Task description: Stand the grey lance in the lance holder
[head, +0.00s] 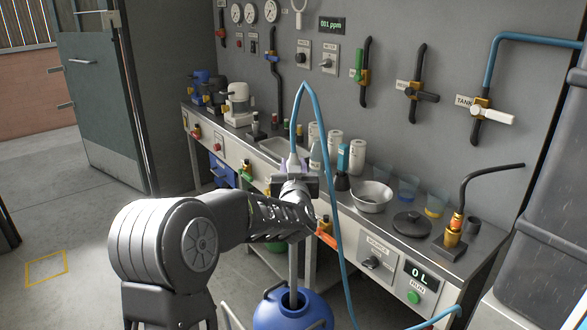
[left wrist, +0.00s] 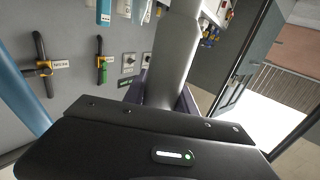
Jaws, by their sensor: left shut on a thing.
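The grey lance (head: 293,262) stands nearly upright. My left gripper (head: 294,184) is shut on it near its top; the grey shaft also shows large in the left wrist view (left wrist: 177,60). A blue hose (head: 312,90) rises from the lance's top and loops down to the right. The shaft's lower part runs down to the dark mouth of a round blue vessel (head: 268,312) on the floor, and its tip is hidden there. I cannot tell which thing is the lance holder. My right gripper is not in view.
A steel bench (head: 455,250) runs along the wall behind my left gripper, with a metal bowl (head: 372,196), cups and bottles on it.

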